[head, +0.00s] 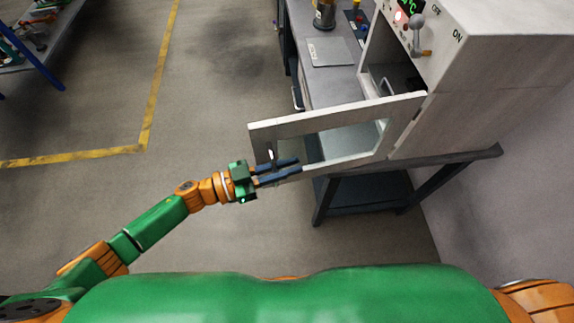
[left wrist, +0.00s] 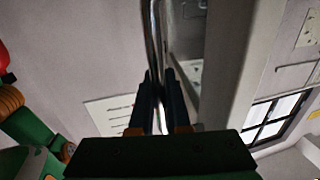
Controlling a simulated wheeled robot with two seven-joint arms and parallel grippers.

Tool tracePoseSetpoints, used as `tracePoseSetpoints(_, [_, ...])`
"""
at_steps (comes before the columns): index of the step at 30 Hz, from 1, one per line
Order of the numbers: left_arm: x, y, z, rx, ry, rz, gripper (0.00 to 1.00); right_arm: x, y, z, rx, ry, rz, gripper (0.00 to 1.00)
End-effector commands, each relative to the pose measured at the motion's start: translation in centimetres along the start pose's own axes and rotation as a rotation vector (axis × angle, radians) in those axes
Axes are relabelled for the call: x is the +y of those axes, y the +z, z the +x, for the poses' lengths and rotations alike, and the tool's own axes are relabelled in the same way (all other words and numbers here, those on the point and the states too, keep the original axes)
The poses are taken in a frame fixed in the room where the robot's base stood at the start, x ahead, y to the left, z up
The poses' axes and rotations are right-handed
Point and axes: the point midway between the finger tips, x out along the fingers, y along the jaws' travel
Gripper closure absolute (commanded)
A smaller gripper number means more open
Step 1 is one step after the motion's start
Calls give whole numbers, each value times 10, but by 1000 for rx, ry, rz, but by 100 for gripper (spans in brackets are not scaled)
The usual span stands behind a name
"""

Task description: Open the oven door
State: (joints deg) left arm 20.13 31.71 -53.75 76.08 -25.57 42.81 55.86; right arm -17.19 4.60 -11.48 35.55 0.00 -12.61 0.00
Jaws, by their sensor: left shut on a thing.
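The grey oven (head: 490,90) stands on a table at the upper right. Its windowed door (head: 340,115) is swung wide open, sticking out to the left, and the dark cavity (head: 395,72) shows behind it. My left gripper (head: 298,167) is at the door's free left end, shut on the metal door handle (head: 272,157). In the left wrist view the handle (left wrist: 153,40) runs as a bar between the dark fingers (left wrist: 157,85), beside the door's pale frame (left wrist: 240,70). My right gripper is out of the head view.
The table (head: 440,160) under the oven carries a canister (head: 324,14) and a flat grey plate (head: 330,52) at the back. A lever (head: 417,38) juts from the oven's front panel.

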Motion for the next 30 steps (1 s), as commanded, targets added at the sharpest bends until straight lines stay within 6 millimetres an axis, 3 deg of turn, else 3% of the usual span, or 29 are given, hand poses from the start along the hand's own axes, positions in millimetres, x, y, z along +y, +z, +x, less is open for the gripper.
tracePoseSetpoints(6, [0, -2, 1, 5, 1, 0, 100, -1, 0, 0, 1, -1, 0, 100])
tracePoseSetpoints(7, [0, -2, 1, 5, 1, 0, 77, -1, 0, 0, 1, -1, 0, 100])
tracePoseSetpoints(9, [0, -1, 1, 4, 1, 0, 58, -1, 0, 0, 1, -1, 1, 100])
tracePoseSetpoints(10, [0, -1, 0, 4, 1, 0, 55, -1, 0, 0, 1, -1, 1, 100])
tracePoseSetpoints(19, [0, 1, -4, 0, -1, 0, 55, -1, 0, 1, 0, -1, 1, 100])
tracePoseSetpoints(27, [0, 4, -57, -3, -1, 0, 55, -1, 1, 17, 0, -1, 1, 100])
tracePoseSetpoints(30, [0, 2, -68, 0, 0, 0, 55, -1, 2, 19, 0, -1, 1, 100])
